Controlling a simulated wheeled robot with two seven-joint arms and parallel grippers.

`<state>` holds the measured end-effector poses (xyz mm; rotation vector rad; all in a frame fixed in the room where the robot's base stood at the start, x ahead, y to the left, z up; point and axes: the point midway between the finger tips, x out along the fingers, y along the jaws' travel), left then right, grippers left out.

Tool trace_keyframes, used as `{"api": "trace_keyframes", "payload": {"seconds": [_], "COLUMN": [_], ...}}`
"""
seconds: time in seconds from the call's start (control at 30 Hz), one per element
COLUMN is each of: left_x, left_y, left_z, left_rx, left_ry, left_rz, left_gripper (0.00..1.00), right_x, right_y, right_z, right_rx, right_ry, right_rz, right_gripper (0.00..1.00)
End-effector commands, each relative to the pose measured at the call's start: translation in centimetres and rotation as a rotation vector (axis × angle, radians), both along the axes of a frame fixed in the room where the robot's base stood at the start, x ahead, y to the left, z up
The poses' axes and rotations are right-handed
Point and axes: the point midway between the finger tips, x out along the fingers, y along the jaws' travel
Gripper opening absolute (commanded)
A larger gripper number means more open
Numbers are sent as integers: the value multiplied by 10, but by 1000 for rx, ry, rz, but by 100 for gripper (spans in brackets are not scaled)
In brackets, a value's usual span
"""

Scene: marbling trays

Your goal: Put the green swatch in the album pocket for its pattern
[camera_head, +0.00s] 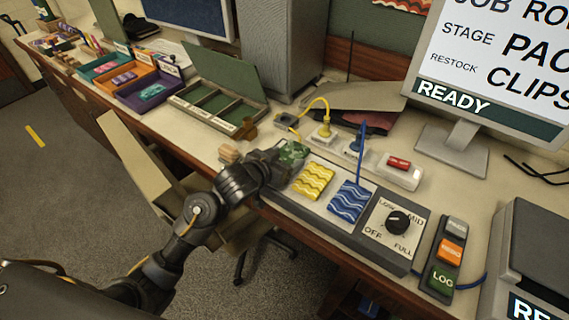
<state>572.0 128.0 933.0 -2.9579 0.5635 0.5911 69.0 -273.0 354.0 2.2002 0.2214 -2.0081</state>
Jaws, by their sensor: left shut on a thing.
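My left gripper (279,162) reaches in from the lower left and is shut on the green swatch (293,152), at the left end of a dark grey panel. The gripper partly hides the swatch, and its pattern is hard to make out. The open green album (232,67) lies further back and to the left, its cover raised. It has several pockets in a row with small labels along the front edge, too small to read. My right gripper is not in view.
A yellow wavy swatch (313,181) and a blue wavy swatch (349,201) lie on the panel, right of the gripper, beside a dial (398,222). Yellow and blue cables stand behind. Teal, orange and purple trays (128,99) line the left. A monitor (500,70) stands at right.

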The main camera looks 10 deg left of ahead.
Motion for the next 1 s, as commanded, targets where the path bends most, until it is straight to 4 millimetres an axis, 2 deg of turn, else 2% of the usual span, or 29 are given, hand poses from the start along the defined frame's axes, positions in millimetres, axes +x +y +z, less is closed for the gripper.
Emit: {"api": "trace_keyframes", "payload": {"seconds": [0.27,0.3,0.37,0.7,0.87,1.0], "left_x": [0,0,0,-1,-21,-48], "left_y": [0,0,0,0,9,19], "left_z": [-2,-1,-1,4,12,25], "left_rx": [0,0,0,0,2,3], "left_ry": [0,0,0,-1,-1,-1], "left_rz": [0,0,0,0,0,-1], "left_gripper": [42,68,74,74,74,74], "right_x": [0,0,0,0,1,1], "right_y": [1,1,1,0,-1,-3], "right_z": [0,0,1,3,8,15], "right_rx": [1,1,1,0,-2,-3], "right_ry": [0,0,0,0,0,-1], "right_rz": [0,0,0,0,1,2], "right_gripper": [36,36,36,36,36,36]}}
